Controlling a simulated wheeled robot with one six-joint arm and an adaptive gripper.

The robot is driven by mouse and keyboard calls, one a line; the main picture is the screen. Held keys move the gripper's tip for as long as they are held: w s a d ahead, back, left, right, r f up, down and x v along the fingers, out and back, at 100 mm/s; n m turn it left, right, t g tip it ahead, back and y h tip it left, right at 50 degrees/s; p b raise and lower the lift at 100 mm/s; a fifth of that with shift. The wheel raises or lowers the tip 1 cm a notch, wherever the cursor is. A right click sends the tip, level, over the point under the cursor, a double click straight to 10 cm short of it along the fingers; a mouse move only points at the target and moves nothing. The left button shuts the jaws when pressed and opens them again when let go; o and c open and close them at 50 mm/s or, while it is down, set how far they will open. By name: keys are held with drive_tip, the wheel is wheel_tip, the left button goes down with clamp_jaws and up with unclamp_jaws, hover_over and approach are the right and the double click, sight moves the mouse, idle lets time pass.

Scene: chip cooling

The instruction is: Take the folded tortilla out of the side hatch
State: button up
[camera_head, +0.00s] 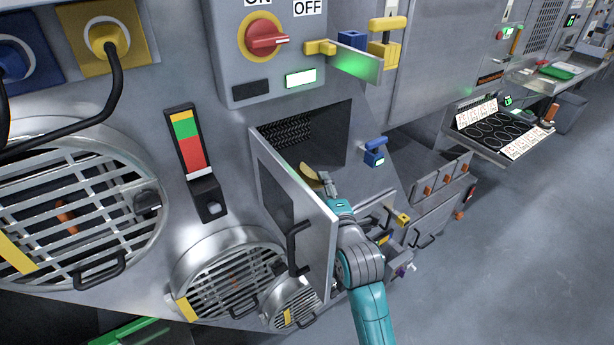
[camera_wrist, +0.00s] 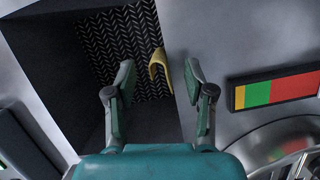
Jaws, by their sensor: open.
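The folded tortilla (camera_wrist: 160,68) is a yellow, bent piece at the side hatch opening (camera_wrist: 100,75), in front of the black patterned inner surface in the wrist view. In the head view the tortilla (camera_head: 310,175) shows as a tan shape just past my gripper (camera_head: 327,185). The hatch door (camera_head: 300,215) is swung open, with a black handle on its outer face. My gripper (camera_wrist: 158,90) is open. In the wrist view the tortilla appears between its two fingers, beyond the tips, nearer the right one. I see no contact.
The open door stands close to the left of my arm in the head view. A blue latch (camera_head: 375,152) sits on the wall right of the opening. A red-green-yellow indicator (camera_head: 187,142) and round grilles (camera_head: 225,275) are to the left. Open floor (camera_head: 520,230) lies right.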

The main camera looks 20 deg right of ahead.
drive_tip(key=shift+w, duration=0.5)
drive_tip(key=c, duration=0.9)
drive_tip(key=shift+o, duration=0.2)
